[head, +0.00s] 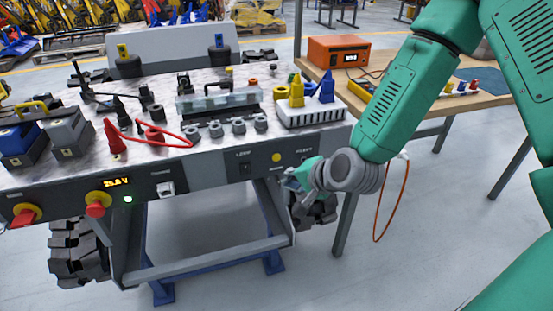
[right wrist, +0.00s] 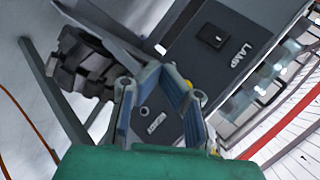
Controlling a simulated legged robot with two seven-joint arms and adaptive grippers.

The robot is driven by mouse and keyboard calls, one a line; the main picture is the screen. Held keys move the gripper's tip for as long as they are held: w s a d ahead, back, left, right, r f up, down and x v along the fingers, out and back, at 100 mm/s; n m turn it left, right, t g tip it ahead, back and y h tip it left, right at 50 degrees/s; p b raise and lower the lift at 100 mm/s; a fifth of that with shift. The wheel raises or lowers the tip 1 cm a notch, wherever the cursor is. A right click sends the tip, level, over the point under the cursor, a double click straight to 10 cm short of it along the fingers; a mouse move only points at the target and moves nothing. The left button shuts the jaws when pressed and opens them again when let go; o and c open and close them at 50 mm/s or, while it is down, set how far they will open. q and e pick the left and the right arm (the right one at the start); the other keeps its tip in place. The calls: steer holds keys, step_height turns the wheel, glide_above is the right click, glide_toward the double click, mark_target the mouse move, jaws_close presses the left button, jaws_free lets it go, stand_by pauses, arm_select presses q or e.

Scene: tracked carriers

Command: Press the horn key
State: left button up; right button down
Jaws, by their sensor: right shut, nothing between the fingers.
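The front panel of the carrier (head: 215,172) faces me. It has a black switch (head: 245,168) under a small label; in the right wrist view that switch (right wrist: 213,36) reads LAMP. A round yellow part (head: 277,157) is to its right. My right gripper (head: 292,180) is shut and empty, close in front of the panel's right end. It also shows in the right wrist view (right wrist: 157,76). I cannot tell whether it touches the panel. My left gripper is out of view.
The carrier's top holds a red cable (head: 165,141), a clear-covered block (head: 220,99) and a white tray (head: 310,118) with yellow and blue parts. Red stop knobs (head: 97,209) are on the panel's left. A wooden table (head: 415,103) with an orange box (head: 338,50) stands right.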

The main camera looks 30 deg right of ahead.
mark_target(273, 164)
steer(key=shift+w+d, duration=0.25)
steer(key=shift+w, duration=0.75)
steer(key=shift+w+d, duration=0.2)
steer(key=shift+w, duration=0.75)
steer(key=shift+w+d, duration=0.25)
steer(key=shift+w, duration=0.75)
steer(key=shift+w, duration=0.15)
steer(key=shift+w+r, duration=0.1)
steer(key=shift+w, duration=0.1)
steer(key=shift+w+d, duration=0.15)
steer(key=shift+w, duration=0.25)
steer(key=shift+s, duration=0.15)
steer(key=shift+s+p, duration=0.4)
steer(key=shift+s, duration=0.2)
steer(key=shift+a, duration=0.2)
